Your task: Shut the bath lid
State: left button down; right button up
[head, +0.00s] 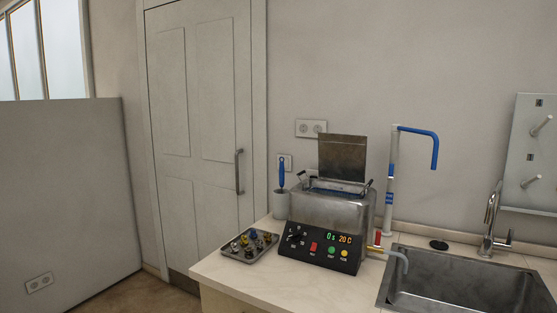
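The metal bath (331,212) stands on the counter, with a black control panel (318,249) on its front. Its display reads "0s 20C", beside knobs and red, green and yellow buttons. The bath lid (342,157) is a dark metal plate that stands upright at the back of the bath, so the bath is open on top. Something with dark handles and a blue edge sits in the bath's opening; its contents are hard to make out. Neither of my grippers is in the head view.
A tray (249,252) of small coloured parts lies left of the bath. A cup with a blue-handled brush (281,177) stands behind it. A white and blue pipe (391,180), a small tap hose (393,254) and a sink (465,284) with a faucet (491,222) are to the right.

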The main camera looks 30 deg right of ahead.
aim_at(342, 157)
jog(key=z, duration=1.7)
jog(key=i+j+z, duration=0.45)
jog(key=j, duration=0.3)
jog(key=i+j+z, duration=0.2)
jog(key=j, duration=0.25)
jog(key=i, duration=0.1)
